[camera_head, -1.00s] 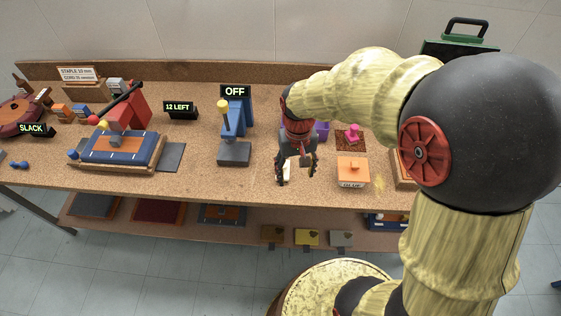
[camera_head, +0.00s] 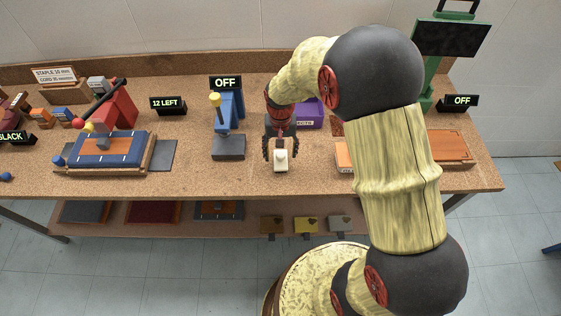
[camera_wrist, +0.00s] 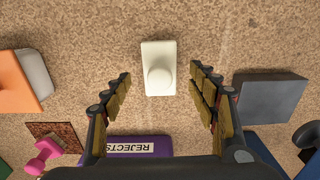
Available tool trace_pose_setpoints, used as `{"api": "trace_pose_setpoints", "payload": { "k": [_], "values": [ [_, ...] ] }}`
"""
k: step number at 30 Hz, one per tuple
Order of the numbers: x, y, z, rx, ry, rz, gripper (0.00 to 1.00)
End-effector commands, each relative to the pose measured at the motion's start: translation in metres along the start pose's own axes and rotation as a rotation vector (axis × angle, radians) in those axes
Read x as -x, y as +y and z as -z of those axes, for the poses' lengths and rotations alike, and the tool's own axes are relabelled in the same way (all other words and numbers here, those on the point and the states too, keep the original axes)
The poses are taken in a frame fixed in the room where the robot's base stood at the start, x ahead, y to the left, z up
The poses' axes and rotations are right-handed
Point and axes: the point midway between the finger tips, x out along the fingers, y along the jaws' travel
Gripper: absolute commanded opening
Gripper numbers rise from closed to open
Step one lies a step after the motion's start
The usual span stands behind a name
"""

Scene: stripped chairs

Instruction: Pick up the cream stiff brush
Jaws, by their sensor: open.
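The cream stiff brush (camera_wrist: 159,68) lies on the cork-coloured bench top, a small pale block with a round knob on top. In the head view the brush (camera_head: 281,160) shows just in front of my gripper (camera_head: 281,152). In the wrist view my gripper (camera_wrist: 160,92) is open, with one finger on each side of the brush's line. The brush sits between and slightly beyond the fingertips, with clear gaps on both sides. Nothing is held. I cannot tell the exact height of the fingertips above the bench.
A purple REJECTS box (camera_head: 308,114) stands behind my gripper. A blue lever press (camera_head: 228,130) with a grey base is to the left. An orange-topped block (camera_wrist: 20,82) and a pink knobbed piece (camera_wrist: 45,152) also lie near. The bench around the brush is bare.

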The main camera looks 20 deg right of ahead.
Motion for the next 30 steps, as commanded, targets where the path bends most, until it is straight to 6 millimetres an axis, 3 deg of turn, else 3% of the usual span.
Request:
{"api": "trace_pose_setpoints", "payload": {
  "k": [4,12,30],
  "values": [
    [-0.021,0.0,0.0,0.0,-0.001,0.0,0.59],
    [-0.023,0.0,0.0,0.001,0.001,0.0,0.58],
    [-0.022,0.0,0.0,0.001,0.001,0.0,0.24]
  ]
}}
